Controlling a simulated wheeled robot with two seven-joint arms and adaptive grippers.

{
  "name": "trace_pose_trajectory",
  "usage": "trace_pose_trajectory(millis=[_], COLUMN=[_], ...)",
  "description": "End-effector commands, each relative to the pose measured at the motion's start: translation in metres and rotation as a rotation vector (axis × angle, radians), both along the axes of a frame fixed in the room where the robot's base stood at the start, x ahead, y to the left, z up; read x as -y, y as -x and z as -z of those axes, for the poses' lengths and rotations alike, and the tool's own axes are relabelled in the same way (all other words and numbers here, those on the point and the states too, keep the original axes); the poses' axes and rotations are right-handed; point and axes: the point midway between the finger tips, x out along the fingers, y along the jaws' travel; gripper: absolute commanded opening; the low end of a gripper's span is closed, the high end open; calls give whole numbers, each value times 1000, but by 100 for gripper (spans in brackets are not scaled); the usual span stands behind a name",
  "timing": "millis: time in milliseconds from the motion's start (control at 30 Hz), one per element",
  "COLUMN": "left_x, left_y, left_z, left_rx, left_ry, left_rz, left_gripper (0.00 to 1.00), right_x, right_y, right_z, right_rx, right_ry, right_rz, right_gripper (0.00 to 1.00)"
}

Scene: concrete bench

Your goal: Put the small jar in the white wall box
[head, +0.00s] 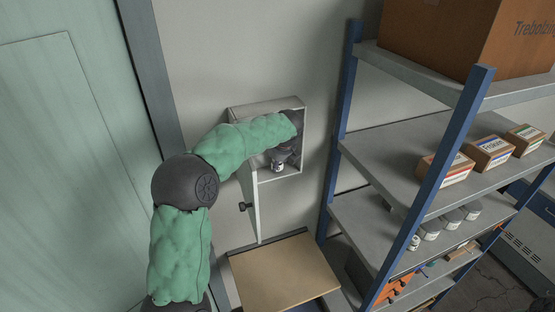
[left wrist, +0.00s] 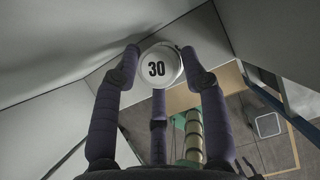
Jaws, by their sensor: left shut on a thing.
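The small jar (head: 278,167) shows as a small pale piece below my left gripper (head: 283,155), within the opening of the white wall box (head: 267,107). In the left wrist view its round white lid marked "30" (left wrist: 158,68) sits between the dark fingers, which are shut on it. The box door (head: 252,205) stands open, with a dark knob. My green-sleeved forearm hides much of the box's left side and interior. I cannot tell whether the jar touches the box floor.
A blue-posted shelf rack (head: 385,145) stands close on the right, with small cartons (head: 488,152), several jars (head: 450,219) and a large cardboard box (head: 440,35). A wooden-topped surface (head: 285,272) lies below the box. A pale green door (head: 60,150) is at left.

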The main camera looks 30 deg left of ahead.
Motion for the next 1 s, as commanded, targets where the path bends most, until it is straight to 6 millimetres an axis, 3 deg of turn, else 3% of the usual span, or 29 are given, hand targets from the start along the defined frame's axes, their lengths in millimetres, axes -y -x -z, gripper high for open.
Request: trace_pose_trajectory(millis=[100, 133, 167, 467, 667, 800, 1000], left_x=[0, 0, 0, 0, 4, 14, 44], left_y=[0, 0, 0, 0, 3, 14, 45], left_z=[3, 3, 3, 2, -11, -28, -25], left_rx=[0, 0, 0, 0, 5, 2, 2], left_ry=[0, 0, 0, 0, -1, 0, -1], left_rz=[0, 0, 0, 0, 1, 2, 4], left_gripper=[9, 49, 53, 53, 53, 53, 53], right_x=[0, 0, 0, 0, 0, 0, 0], right_y=[0, 0, 0, 0, 0, 0, 0], right_z=[1, 1, 1, 0, 2, 7, 23], right_rx=[0, 0, 0, 0, 0, 0, 0], right_ry=[0, 0, 0, 0, 0, 0, 0], right_rz=[0, 0, 0, 0, 0, 0, 0], right_gripper=[40, 40, 40, 40, 40, 40, 40])
